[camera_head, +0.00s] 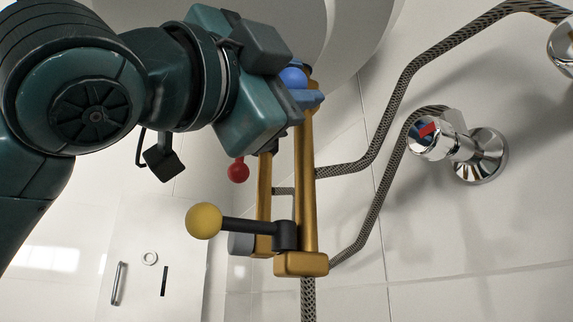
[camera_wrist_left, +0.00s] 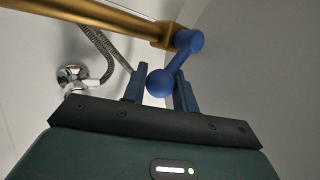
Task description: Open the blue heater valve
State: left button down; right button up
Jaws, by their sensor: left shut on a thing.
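The blue heater valve is a lever with a round knob on a brass pipe. In the left wrist view its blue knob (camera_wrist_left: 160,83) is between the two fingers of my left gripper (camera_wrist_left: 160,92), which is shut on it. The lever runs up from the knob to the pipe. In the head view the blue knob (camera_head: 293,77) shows at the tips of my left gripper (camera_head: 304,94), near the top of the brass pipes (camera_head: 307,170). The gripper body hides most of the lever there. My right gripper is not in view.
A valve with a yellow knob (camera_head: 204,220) and black lever sits low on the pipes. A red knob (camera_head: 238,170) is just below my gripper. Braided hoses (camera_head: 385,125) run right to a chrome tap (camera_head: 440,140) on the tiled wall. A white rounded body is above.

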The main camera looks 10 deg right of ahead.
pick_arm(q)
jog(key=shift+w+f+m+h, duration=0.1)
jog(key=shift+f+m+h, duration=0.05)
jog(key=shift+m+h, duration=0.3)
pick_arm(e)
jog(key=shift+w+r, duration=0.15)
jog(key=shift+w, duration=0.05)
pick_arm(q)
jog(key=c, duration=1.1)
grip_release()
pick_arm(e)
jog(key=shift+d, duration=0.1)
pick_arm(q)
jog(key=shift+a+f, duration=0.1)
jog(key=b+v, duration=0.5)
jog(key=v, duration=0.8)
jog(key=shift+a+r, duration=0.1)
jog(key=shift+r, duration=0.15)
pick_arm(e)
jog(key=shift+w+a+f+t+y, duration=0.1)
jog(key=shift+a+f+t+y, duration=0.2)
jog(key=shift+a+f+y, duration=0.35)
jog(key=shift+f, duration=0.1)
